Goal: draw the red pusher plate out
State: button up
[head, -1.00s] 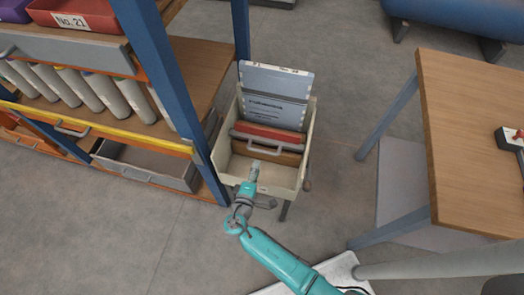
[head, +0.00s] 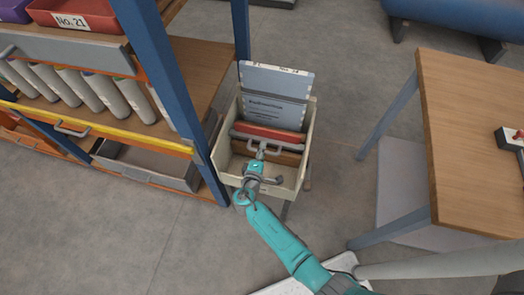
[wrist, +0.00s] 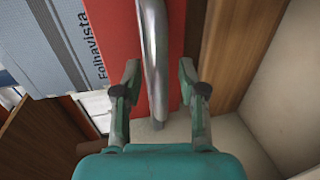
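In the wrist view the red plate (wrist: 128,45) fills the middle, and the handle (wrist: 156,60) runs between my fingers. My gripper (head: 262,152) is inside the bin at the handle. In the wrist view my gripper (wrist: 159,72) is open, with one finger on each side of the bar and gaps showing on both sides.
The cream bin's walls (head: 305,150) surround my gripper. A blue shelf post (head: 172,85) stands close on the left. A wooden table (head: 470,130) is on the right. Bare floor (head: 345,90) lies between bin and table.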

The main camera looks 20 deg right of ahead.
grip_shut()
jog(key=f+v, duration=0.2)
jog(key=v, duration=0.9)
jog(key=shift+s+a+f, duration=0.2)
jog(key=shift+s, duration=0.05)
jog(key=shift+o, duration=0.4)
grip_release()
jog(key=shift+s+a, duration=0.1)
jog(key=v, duration=1.2)
